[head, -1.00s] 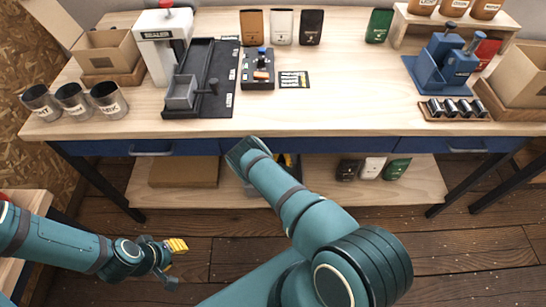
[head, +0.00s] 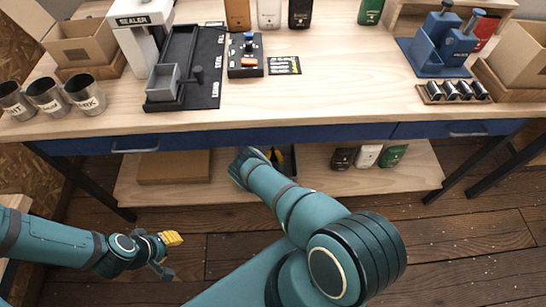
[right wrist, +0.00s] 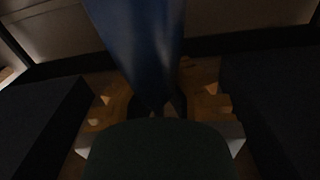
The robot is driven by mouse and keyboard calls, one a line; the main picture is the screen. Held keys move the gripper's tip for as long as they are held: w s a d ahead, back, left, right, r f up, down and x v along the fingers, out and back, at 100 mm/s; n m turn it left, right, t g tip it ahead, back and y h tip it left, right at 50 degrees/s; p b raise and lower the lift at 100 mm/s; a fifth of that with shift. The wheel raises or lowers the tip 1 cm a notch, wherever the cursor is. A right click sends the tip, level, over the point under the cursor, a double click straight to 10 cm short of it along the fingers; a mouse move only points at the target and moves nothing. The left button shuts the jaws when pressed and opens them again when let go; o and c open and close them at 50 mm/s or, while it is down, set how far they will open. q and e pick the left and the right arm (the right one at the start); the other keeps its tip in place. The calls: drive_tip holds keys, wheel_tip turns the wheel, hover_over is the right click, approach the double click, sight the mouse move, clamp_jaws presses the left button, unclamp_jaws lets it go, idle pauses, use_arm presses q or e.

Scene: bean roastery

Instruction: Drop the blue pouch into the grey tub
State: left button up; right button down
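The blue pouch (right wrist: 138,45) shows dimly in the right wrist view, wide at the top and narrowing down to between my right fingers. My right gripper (right wrist: 162,104) appears shut on this narrow end; its tips are in deep shadow. In the head view my right gripper (head: 274,158) is under the table front, above the lower shelf and largely hidden by my forearm. The grey tub (head: 162,84) stands on the black board on the table top, at left. My left gripper (head: 170,255), with yellow pads, is away from the table at lower left; its finger gap is unclear.
The table (head: 320,112) has a blue front edge above my right gripper. Several pouches (head: 368,156) stand on the lower shelf (head: 325,183) to the right. Metal cups (head: 48,97) and a sealer (head: 142,40) are near the tub. The table's middle front is clear.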

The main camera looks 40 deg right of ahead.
drive_tip(key=shift+f, duration=0.35)
drive_tip(key=c, duration=1.6)
unclamp_jaws()
drive_tip(key=shift+f, duration=0.1)
drive_tip(key=o, duration=0.5)
drive_tip(key=shift+c, duration=0.2)
drive_tip(key=shift+r, duration=0.2)
